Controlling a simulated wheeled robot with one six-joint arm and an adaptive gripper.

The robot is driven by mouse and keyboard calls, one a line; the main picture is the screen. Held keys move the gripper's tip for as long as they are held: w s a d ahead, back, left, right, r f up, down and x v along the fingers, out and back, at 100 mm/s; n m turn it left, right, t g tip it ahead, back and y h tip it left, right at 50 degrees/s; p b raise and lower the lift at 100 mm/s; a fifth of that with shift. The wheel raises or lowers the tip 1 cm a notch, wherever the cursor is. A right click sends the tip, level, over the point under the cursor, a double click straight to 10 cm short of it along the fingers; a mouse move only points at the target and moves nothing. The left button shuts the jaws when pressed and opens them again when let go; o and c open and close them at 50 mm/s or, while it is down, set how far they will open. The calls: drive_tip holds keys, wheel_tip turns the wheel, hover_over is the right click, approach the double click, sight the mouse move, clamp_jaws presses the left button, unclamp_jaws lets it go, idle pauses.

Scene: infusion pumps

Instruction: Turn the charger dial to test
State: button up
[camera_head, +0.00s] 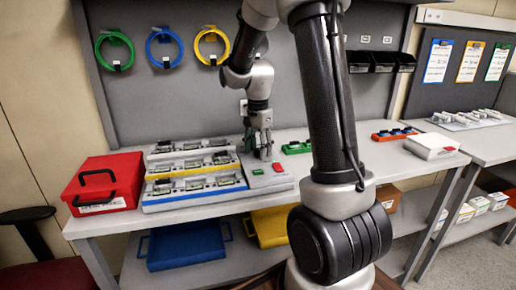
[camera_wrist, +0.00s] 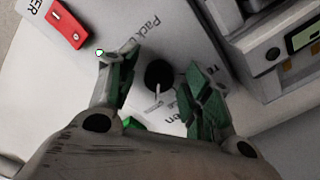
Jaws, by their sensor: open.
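The charger (camera_head: 268,183) is a pale box on the bench, right of the stacked racks. In the wrist view its pale face (camera_wrist: 105,45) fills the middle, with partly readable lettering such as "Pack". The dial (camera_wrist: 158,74) is a round black knob with a white pointer line toward the bottom of the picture. My gripper (camera_wrist: 155,95) is open, with a green-padded finger on each side of the dial and a visible gap to it. In the head view my gripper (camera_head: 262,150) is directly above the charger and hides the dial. Which label the pointer faces cannot be read.
A red rocker switch (camera_wrist: 62,24) and a lit green lamp (camera_wrist: 99,52) are on the charger face. Racks of pumps (camera_head: 190,172) stand close on the left, beside a red case (camera_head: 103,184). A green tray (camera_head: 297,147) lies to the right.

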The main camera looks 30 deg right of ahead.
drive_tip(key=c, duration=1)
drive_tip(key=n, duration=0.4)
drive_tip(key=shift+n, duration=0.4)
drive_tip(key=n, duration=0.4)
drive_tip(key=shift+n, duration=0.3)
drive_tip(key=n, duration=0.4)
drive_tip(key=shift+d, duration=0.1)
drive_tip(key=shift+n, duration=2.2)
